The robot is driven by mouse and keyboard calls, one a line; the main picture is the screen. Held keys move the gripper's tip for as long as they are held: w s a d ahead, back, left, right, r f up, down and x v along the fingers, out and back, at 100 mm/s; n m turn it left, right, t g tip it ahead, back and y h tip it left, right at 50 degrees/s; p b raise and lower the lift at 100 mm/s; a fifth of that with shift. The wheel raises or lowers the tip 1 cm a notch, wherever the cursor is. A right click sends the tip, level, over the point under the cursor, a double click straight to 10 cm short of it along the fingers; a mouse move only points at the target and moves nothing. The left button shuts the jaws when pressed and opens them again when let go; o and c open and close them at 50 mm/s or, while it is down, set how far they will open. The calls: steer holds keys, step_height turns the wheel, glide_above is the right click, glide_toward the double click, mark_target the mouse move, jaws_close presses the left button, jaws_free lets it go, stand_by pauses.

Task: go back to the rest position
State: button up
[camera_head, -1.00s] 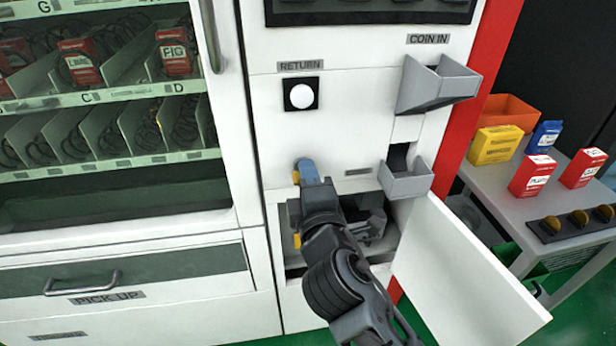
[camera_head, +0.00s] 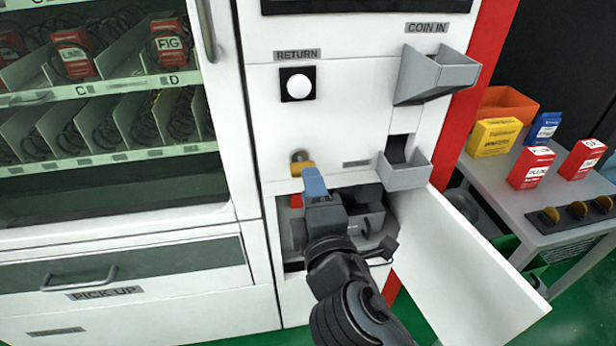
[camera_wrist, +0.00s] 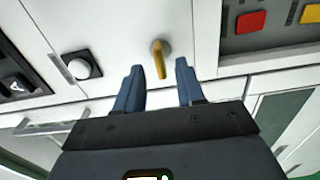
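My gripper (camera_head: 314,182) is in front of the vending machine, just below a round lock with a yellow key (camera_head: 302,167). In the wrist view my gripper (camera_wrist: 160,68) is open, with its two blue fingers apart. The yellow key (camera_wrist: 160,65) shows in the gap between them, sticking out of the lock, with space on both sides. Nothing is held. The open compartment (camera_head: 347,190) lies behind my gripper and is partly hidden by it.
The white compartment door (camera_head: 465,270) stands open to the right of my arm. The coin tray (camera_head: 404,172) juts out above it. A grey table (camera_head: 500,203) with colored boxes is at the right. The return button (camera_head: 299,85) is above the lock.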

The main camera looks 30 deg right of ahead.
steer(key=shift+v, duration=1.1)
steer(key=s+f+m+g+y+p, duration=0.1)
steer(key=s+f+m+y, duration=0.2)
steer(key=s, duration=0.5)
steer(key=s+f+m+g+y+p, duration=0.15)
steer(key=s+f, duration=0.25)
steer(key=s, duration=0.4)
steer(key=s+d+r+m, duration=0.1)
steer(key=s+r+m, duration=0.2)
steer(key=s+m, duration=0.2)
steer(key=s+d+r+m+y+p, duration=0.1)
steer(key=s+r+m, duration=0.2)
steer(key=s, duration=0.9)
steer(key=shift+s+r+m, duration=0.15)
steer(key=shift+r+m, duration=0.25)
steer(key=shift+m, duration=0.45)
